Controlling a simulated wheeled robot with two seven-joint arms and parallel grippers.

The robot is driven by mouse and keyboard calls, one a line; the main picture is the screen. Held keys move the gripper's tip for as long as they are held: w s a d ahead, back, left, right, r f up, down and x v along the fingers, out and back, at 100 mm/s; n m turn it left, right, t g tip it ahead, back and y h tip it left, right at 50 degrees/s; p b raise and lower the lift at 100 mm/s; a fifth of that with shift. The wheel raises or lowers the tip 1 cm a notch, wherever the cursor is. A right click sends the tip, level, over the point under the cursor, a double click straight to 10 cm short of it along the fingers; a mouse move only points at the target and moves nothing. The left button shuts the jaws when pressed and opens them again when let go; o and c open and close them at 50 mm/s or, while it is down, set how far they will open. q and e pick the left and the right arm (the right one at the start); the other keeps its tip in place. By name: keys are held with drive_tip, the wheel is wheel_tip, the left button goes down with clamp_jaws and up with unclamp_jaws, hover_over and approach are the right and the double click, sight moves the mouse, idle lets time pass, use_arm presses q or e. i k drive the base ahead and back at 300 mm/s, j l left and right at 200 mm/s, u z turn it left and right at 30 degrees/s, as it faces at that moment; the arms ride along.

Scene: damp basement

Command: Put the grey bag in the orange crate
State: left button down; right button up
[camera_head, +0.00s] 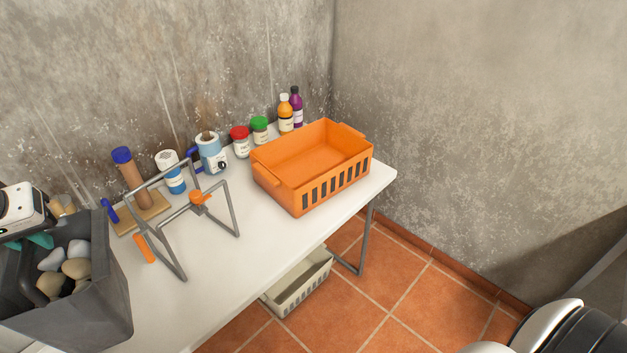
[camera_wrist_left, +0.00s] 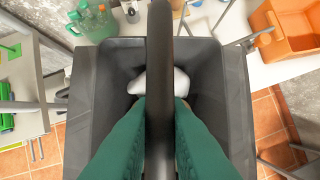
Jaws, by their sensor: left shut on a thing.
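The grey bag (camera_head: 95,305) is a dark, open-topped tub shape at the left of the head view, with several grey and tan stones in it. My left gripper (camera_head: 38,241) is above it, its green fingers shut on the bag's dark handle. In the left wrist view the fingers (camera_wrist_left: 160,115) close on this handle, which runs across the open bag (camera_wrist_left: 88,110). I cannot tell whether the bag's base touches the table. The orange crate (camera_head: 318,187) stands empty at the right end of the table; part of it shows in the wrist view (camera_wrist_left: 290,32).
A grey metal frame (camera_head: 232,212) with an orange clip stands on the white table (camera_head: 225,265) between bag and crate. Jars (camera_head: 240,147), bottles (camera_head: 285,117), a blue canister and a wooden stand (camera_head: 140,217) line the wall. A pale basket (camera_head: 300,287) sits below the table.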

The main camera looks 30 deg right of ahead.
sight(312, 175)
drive_tip(key=k+u, duration=0.4)
drive_tip(key=u, duration=0.2)
drive_tip(key=j+u, duration=0.1)
drive_tip(key=u, duration=1.6)
drive_tip(key=l+u, duration=0.1)
drive_tip(key=u, duration=0.3)
drive_tip(key=k+l+u, duration=0.1)
drive_tip(key=u, duration=0.35)
drive_tip(key=k+u, duration=0.15)
drive_tip(key=u, duration=0.25)
drive_tip(key=k+l, duration=0.25)
drive_tip(key=k, duration=0.25)
drive_tip(key=k+l, duration=0.25)
drive_tip(key=k, duration=0.2)
drive_tip(key=k+l, duration=0.25)
drive_tip(key=k, duration=0.25)
drive_tip(key=k+l+z, duration=0.15)
drive_tip(key=k, duration=0.55)
drive_tip(key=k+l+z, duration=0.15)
drive_tip(key=k, duration=0.5)
drive_tip(key=k+z, duration=0.1)
drive_tip(key=z, duration=3)
